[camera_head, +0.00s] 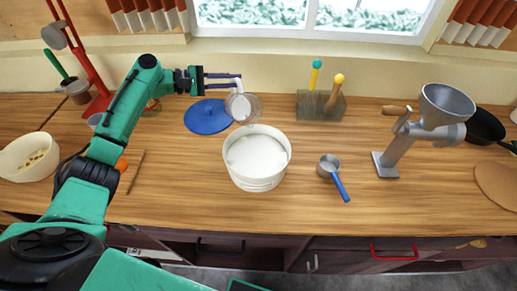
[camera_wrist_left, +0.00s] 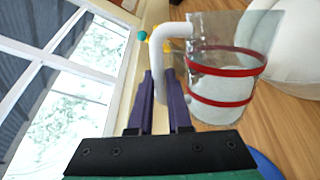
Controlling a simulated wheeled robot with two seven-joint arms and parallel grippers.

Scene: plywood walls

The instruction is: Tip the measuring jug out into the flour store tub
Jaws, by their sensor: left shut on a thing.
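The measuring jug (camera_head: 243,108) is clear with a white handle and holds white flour. In the left wrist view the jug (camera_wrist_left: 222,85) shows two red bands. My left gripper (camera_head: 238,80) is shut on the jug's handle (camera_wrist_left: 160,80). The jug is held at the back rim of the flour store tub, overlapping it in the head view; how far it tilts is hard to tell. The tub (camera_head: 257,182) is a round white container with white flour inside; its side also shows in the left wrist view (camera_wrist_left: 285,50). My right gripper is out of view.
A blue lid (camera_head: 208,117) lies behind the tub at left. A blue-handled scoop (camera_head: 329,168) lies right of it. A grain mill (camera_head: 410,135) stands further right, a cream bowl (camera_head: 30,157) far left. A block with coloured-topped tools (camera_head: 320,105) stands behind.

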